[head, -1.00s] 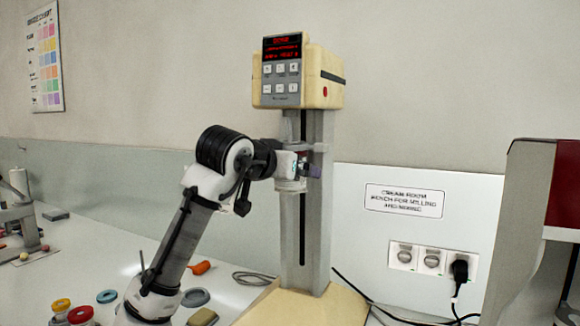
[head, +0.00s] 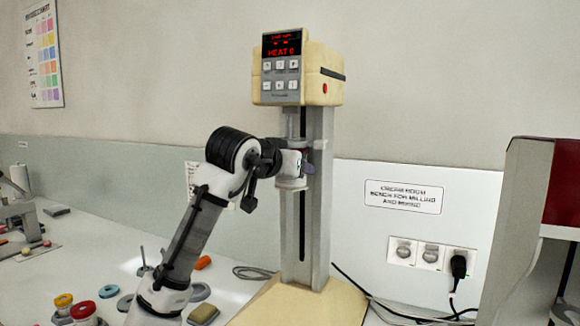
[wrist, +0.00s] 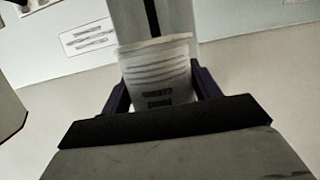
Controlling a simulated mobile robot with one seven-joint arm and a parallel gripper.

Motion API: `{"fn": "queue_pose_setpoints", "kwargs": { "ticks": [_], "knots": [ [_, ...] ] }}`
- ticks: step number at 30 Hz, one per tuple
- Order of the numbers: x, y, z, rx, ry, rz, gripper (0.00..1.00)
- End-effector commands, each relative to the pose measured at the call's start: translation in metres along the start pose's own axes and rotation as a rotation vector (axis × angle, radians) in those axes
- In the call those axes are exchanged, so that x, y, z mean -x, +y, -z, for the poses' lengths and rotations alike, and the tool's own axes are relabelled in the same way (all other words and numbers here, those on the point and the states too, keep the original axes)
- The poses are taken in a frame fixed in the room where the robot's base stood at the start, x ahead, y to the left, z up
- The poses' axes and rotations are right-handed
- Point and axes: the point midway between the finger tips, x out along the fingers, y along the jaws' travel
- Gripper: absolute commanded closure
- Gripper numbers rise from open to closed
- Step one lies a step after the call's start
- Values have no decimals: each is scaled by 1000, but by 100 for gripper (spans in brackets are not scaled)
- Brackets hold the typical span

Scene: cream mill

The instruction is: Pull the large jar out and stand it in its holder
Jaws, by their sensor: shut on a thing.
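The large jar, a whitish ribbed tub with a dark-marked label, shows between my fingers in the wrist view (wrist: 157,75). In the head view it is a small pale shape (head: 291,162) in front of the mill's grey column (head: 318,220). My gripper (head: 305,167) is shut on the jar, with a dark purple finger on either side, as the wrist view (wrist: 160,98) also shows. A grey bracket (head: 291,184) on the column sits just under the jar. I cannot tell whether the jar rests in it. The jar's lower part is hidden.
The mill's cream head (head: 322,78) with a lit red display overhangs the jar. Its base (head: 300,305) stands on the bench. Small coloured pots (head: 83,312), a stand (head: 20,215) and cables lie around. A red and grey cabinet (head: 530,230) stands at right.

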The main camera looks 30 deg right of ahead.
Motion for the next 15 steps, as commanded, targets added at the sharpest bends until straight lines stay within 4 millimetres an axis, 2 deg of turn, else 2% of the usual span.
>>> {"fn": "queue_pose_setpoints", "kwargs": {
  "ticks": [3, 15],
  "knots": [
    [0, -2, 0, 4, -1, 3, 66],
    [-5, -2, -14, 3, -1, 2, 66]
  ]
}}
